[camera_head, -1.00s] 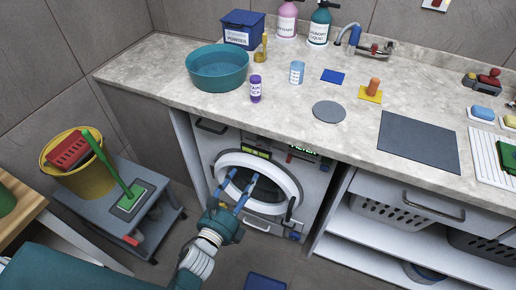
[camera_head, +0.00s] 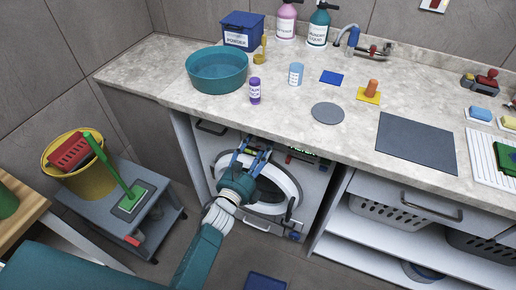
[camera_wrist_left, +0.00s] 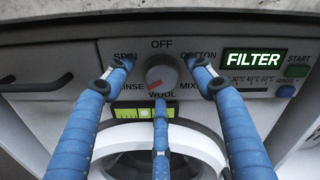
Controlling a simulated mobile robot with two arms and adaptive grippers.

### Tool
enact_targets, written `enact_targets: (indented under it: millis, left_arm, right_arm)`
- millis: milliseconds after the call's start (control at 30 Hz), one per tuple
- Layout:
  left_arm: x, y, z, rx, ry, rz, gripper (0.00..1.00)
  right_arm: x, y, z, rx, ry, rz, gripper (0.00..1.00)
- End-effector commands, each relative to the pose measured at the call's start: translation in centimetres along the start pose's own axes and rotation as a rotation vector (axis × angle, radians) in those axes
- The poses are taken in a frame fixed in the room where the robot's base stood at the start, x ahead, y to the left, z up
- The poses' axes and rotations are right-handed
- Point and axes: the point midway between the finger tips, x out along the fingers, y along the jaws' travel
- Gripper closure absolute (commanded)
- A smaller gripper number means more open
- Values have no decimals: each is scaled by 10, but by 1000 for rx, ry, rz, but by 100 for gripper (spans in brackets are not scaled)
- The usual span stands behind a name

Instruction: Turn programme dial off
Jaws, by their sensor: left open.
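The washing machine (camera_head: 207,146) stands under the counter. In the left wrist view its grey programme dial (camera_wrist_left: 160,72) is ringed by labels: OFF on top, WOOL below, SPIN and RINSE left, COTTON and MIX right. A red mark on the dial lies toward its lower left, near RINSE. My left gripper (camera_head: 252,154) is in front of the panel, and in the wrist view its blue fingers (camera_wrist_left: 161,66) are open, one on each side of the dial and one below. I cannot tell whether they touch it. In the head view my gripper hides the dial. My right gripper is not in view.
The round door (camera_head: 283,185) is below. The counter edge overhangs the panel. A stool with a yellow bucket (camera_head: 88,177) stands left.

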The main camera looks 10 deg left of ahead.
Motion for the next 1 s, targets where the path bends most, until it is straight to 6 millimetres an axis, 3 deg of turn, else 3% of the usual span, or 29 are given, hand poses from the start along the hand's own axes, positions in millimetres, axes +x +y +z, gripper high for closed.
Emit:
enact_targets:
  millis: [233, 433, 467, 1000]
  left_arm:
    - [0, 0, 0, 0, 1, 1, 47]
    - [0, 0, 0, 0, 0, 0, 87]
    - [0, 0, 0, 0, 0, 0, 89]
    - [1, -1, 3, -10, -6, -4, 89]
  right_arm:
    - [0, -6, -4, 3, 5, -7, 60]
    - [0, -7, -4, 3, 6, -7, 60]
    - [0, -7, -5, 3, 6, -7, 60]
    - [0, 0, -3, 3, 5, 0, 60]
